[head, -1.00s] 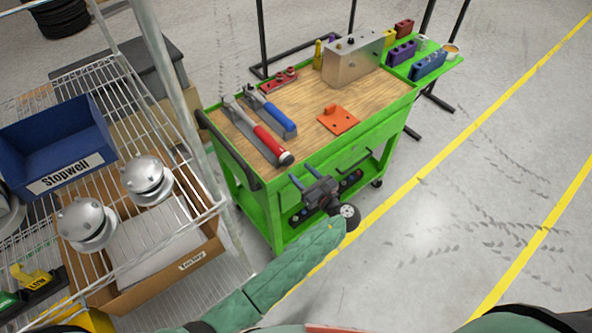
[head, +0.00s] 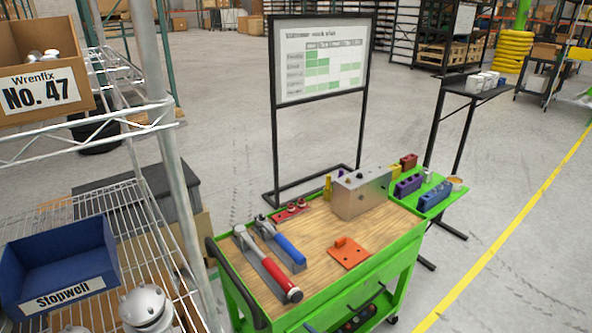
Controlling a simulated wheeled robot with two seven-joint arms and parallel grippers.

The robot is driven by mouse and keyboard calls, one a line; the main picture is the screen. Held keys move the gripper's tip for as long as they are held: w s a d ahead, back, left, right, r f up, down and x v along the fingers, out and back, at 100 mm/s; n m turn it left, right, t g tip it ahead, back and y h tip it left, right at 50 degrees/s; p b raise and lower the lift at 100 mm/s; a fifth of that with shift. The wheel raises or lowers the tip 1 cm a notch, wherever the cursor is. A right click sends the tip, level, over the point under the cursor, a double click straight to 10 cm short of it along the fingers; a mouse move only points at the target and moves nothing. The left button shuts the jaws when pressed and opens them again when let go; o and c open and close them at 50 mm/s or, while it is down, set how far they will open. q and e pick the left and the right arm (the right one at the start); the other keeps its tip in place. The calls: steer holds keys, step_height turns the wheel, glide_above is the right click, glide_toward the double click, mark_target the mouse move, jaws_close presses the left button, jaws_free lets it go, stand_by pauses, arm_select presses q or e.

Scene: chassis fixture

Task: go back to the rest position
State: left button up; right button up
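Neither of my grippers shows in the head view now, so whether they are open or shut is hidden. The green cart (head: 408,252) with a wooden top stands in front of me. On it lie a red-handled tool (head: 270,272), a blue-handled tool (head: 284,245), an orange plate (head: 348,252) and a red fixture (head: 291,211). A metal block (head: 360,192) stands at the back of the top.
A wire shelf rack (head: 172,150) with a blue Stopwell bin (head: 62,262) and a cardboard box (head: 40,62) stands close on the left. A whiteboard on a stand (head: 322,60) is behind the cart. Floor right of the yellow line (head: 500,235) is clear.

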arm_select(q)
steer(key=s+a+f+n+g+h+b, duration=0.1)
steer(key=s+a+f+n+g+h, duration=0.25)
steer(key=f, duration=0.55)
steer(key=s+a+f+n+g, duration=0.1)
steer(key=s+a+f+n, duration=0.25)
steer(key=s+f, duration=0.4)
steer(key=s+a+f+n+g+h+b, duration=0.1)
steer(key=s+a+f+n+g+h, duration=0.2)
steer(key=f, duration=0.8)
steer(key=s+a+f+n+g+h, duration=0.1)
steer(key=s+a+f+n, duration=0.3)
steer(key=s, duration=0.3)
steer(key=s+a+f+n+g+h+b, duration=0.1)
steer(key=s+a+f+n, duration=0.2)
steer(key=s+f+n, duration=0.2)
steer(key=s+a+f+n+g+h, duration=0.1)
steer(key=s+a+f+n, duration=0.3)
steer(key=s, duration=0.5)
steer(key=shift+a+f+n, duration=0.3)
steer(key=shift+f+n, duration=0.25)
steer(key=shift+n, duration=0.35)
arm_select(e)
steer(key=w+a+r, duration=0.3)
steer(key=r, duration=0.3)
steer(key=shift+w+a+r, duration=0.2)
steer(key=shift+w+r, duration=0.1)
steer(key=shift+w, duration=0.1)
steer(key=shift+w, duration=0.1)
